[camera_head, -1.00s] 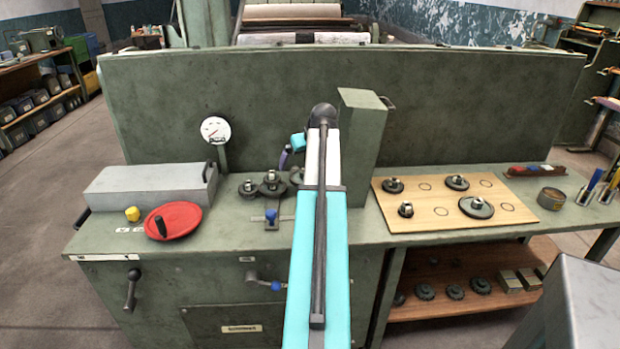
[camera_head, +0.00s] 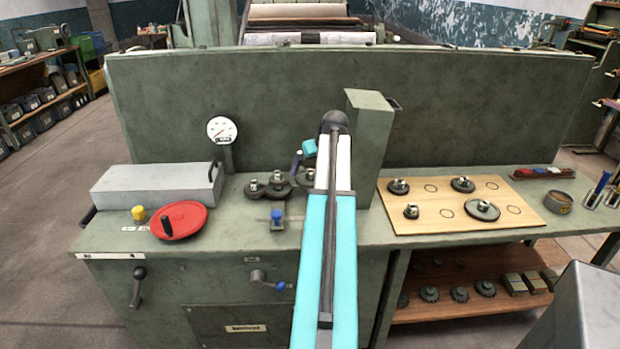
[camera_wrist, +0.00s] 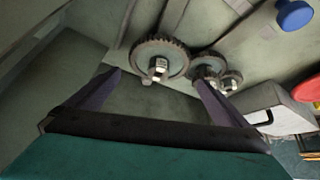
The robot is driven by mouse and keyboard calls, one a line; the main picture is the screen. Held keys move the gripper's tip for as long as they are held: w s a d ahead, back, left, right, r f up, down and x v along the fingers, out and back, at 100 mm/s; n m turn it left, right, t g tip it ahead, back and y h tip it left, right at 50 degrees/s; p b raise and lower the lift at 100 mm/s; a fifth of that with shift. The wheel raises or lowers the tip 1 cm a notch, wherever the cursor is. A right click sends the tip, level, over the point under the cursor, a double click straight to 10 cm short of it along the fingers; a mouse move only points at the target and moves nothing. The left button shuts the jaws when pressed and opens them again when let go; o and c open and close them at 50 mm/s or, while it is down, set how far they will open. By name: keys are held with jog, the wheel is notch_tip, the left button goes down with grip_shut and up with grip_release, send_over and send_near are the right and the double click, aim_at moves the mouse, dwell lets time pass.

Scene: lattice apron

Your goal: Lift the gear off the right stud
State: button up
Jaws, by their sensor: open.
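Three toothed gears sit on metal studs on the green apron. The right gear (camera_head: 307,178) is partly hidden by my arm in the head view. In the wrist view it is the large gear (camera_wrist: 172,49), around a bright metal stud (camera_wrist: 158,68). The middle gear (camera_head: 278,184) and left gear (camera_head: 254,190) stand beside it; in the wrist view they are the smaller gears (camera_wrist: 208,65) and (camera_wrist: 233,77). My gripper (camera_wrist: 157,78) is open and empty. Its fingers spread either side of the right stud in the picture, apart from the gear as far as I can tell.
A green upright block (camera_head: 368,140) stands close right of my arm, before a tall back panel (camera_head: 250,90). A blue-knobbed slide (camera_head: 277,220) lies in front of the gears. A red handwheel (camera_head: 190,218) is left; a wooden board (camera_head: 440,215) with gears is right.

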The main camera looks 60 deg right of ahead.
aim_at(310, 172)
jog(key=shift+f, duration=0.1)
jog(key=shift+p+x, duration=0.6)
jog(key=shift+x, duration=1.95)
jog(key=shift+d, duration=0.15)
jog(key=c, duration=1.7)
